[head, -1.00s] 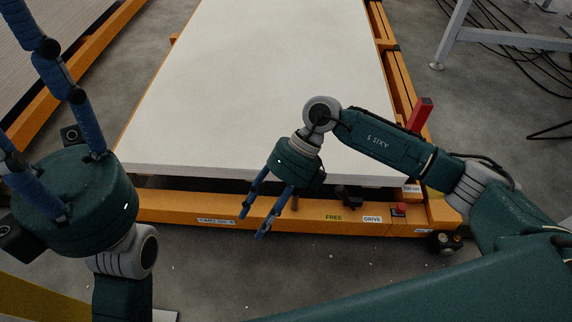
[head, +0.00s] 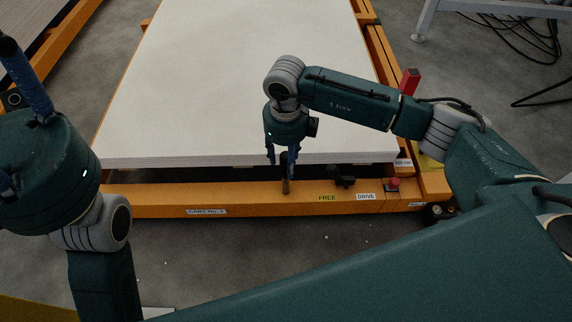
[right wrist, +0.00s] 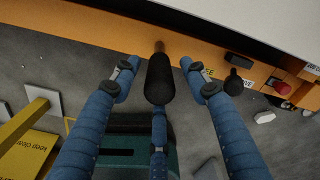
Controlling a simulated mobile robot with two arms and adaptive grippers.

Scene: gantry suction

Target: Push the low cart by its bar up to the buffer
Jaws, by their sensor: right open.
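The low cart (head: 250,201) has an orange frame and carries a large stack of pale sheets (head: 250,80). A dark upright bar (head: 285,186) stands at its near edge; the right wrist view shows its black rounded grip (right wrist: 160,80) end on. My right gripper (head: 279,158) is over the bar, pointing down. Its blue fingers (right wrist: 160,92) are open and spread around the grip, with gaps at both sides. My left gripper (head: 20,95) is at the left edge, partly cut off and away from the cart. I cannot make out the buffer.
Beside the bar are a black lever (head: 345,181), FREE and DRIVE labels and a red button (head: 393,183). A red block (head: 410,81) stands on the right side. A yellow plate (right wrist: 30,152) lies lower left. Cables (head: 515,40) lie on the floor at the upper right.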

